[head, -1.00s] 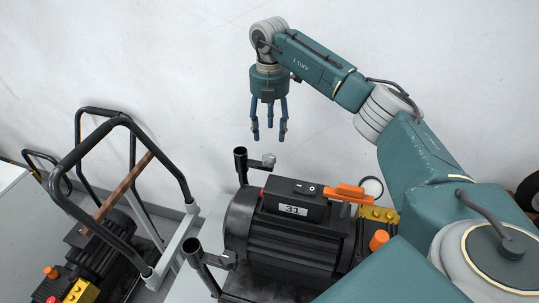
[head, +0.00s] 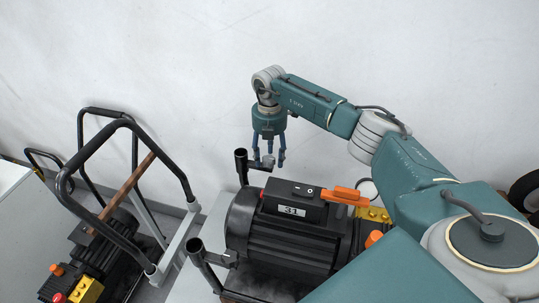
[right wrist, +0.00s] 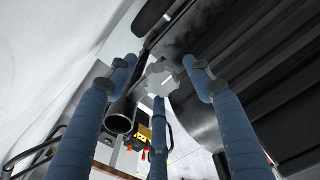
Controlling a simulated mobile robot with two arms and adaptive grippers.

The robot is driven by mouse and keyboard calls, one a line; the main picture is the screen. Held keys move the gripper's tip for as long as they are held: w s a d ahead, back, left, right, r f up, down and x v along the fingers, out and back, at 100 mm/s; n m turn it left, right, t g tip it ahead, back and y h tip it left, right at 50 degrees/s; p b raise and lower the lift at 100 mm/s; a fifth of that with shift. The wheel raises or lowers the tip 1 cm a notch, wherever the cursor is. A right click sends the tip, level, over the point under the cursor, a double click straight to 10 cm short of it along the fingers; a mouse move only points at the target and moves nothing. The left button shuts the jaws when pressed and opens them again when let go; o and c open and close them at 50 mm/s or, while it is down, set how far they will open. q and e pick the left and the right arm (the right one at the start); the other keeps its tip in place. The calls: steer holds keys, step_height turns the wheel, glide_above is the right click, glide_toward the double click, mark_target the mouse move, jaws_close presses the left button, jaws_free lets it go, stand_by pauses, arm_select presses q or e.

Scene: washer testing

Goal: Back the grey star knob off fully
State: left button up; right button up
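The grey star knob (head: 268,160) sits beside the far upright black tube (head: 241,167) of the cart carrying the black pump marked 31 (head: 290,240). My right gripper (head: 269,164) points down over the knob. Its three blue fingers are spread, with tips at about the knob's height. In the right wrist view the knob (right wrist: 162,80) shows between the fingertips, with gaps at the two side fingers; I cannot tell whether the third finger touches it. The knob's threaded part is hidden. My left gripper is not in view.
A nearer black tube (head: 195,246) with a clamp stands at the pump's front left. An orange handle (head: 345,196) tops the pump's right side. A second cart with black handle bars (head: 130,125) stands at left. The white wall (head: 400,50) is behind.

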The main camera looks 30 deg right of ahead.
steer(key=c, duration=1)
steer(key=shift+d+r+n, duration=0.1)
steer(key=shift+n, duration=0.2)
